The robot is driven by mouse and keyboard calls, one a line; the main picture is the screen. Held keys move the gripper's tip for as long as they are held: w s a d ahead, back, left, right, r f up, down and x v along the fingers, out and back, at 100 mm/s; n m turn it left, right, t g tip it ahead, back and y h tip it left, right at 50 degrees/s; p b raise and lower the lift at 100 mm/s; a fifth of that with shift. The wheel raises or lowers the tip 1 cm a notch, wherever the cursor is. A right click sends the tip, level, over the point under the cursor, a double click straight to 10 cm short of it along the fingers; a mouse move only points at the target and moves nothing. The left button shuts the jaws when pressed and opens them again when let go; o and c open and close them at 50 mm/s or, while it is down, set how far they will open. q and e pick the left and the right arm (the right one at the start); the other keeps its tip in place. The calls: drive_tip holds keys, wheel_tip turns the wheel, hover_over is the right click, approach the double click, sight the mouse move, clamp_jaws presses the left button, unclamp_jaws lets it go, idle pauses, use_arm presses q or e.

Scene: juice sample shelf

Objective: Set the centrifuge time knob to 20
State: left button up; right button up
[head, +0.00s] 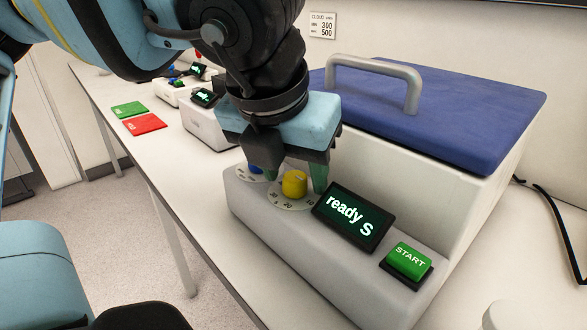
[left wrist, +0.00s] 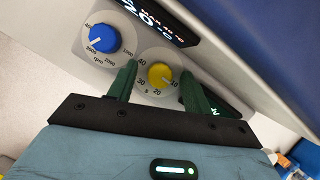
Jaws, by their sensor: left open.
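The yellow knob (head: 294,184) sits on the sloped front of the white centrifuge (head: 330,275), on a dial marked in tens. In the left wrist view the yellow knob (left wrist: 160,75) has 10, 20, 30 and 40 around it with an "s"; I cannot tell where its pointer stands. My left gripper (head: 295,178) is open, with one green finger on each side of the yellow knob. In the left wrist view the left gripper's fingers (left wrist: 158,88) straddle it, apparently apart from it. My right gripper is not in view.
A blue rpm knob (left wrist: 97,39) is beside the yellow one. A display (head: 353,217) reads "ready S", with a green START button (head: 409,261) to its right. The blue lid (head: 450,105) is closed. Green (head: 129,109) and red (head: 144,124) mats lie on the bench.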

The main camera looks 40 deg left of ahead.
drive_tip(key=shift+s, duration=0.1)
use_arm(q)
drive_tip(key=c, duration=1)
drive_tip(key=shift+o, duration=0.2)
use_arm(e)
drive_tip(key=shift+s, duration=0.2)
use_arm(q)
drive_tip(key=shift+f, duration=0.1)
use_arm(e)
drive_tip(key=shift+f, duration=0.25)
use_arm(q)
drive_tip(key=shift+m+h+b, duration=0.3)
drive_tip(key=shift+m+b, duration=0.3)
drive_tip(key=shift+m, duration=0.2)
drive_tip(key=shift+a+m+h+b, duration=0.15)
drive_tip(key=shift+m+h+b, duration=0.35)
drive_tip(key=shift+m, duration=0.7)
drive_tip(key=m+h, duration=0.1)
drive_tip(key=m, duration=0.2)
drive_tip(key=shift+a+m, duration=0.1)
drive_tip(key=shift+m, duration=0.2)
drive_tip(key=m, duration=0.2)
drive_tip(key=m+h, duration=0.1)
drive_tip(key=m, duration=0.1)
drive_tip(key=shift+g+h, duration=0.3)
drive_tip(key=shift+g, duration=0.1)
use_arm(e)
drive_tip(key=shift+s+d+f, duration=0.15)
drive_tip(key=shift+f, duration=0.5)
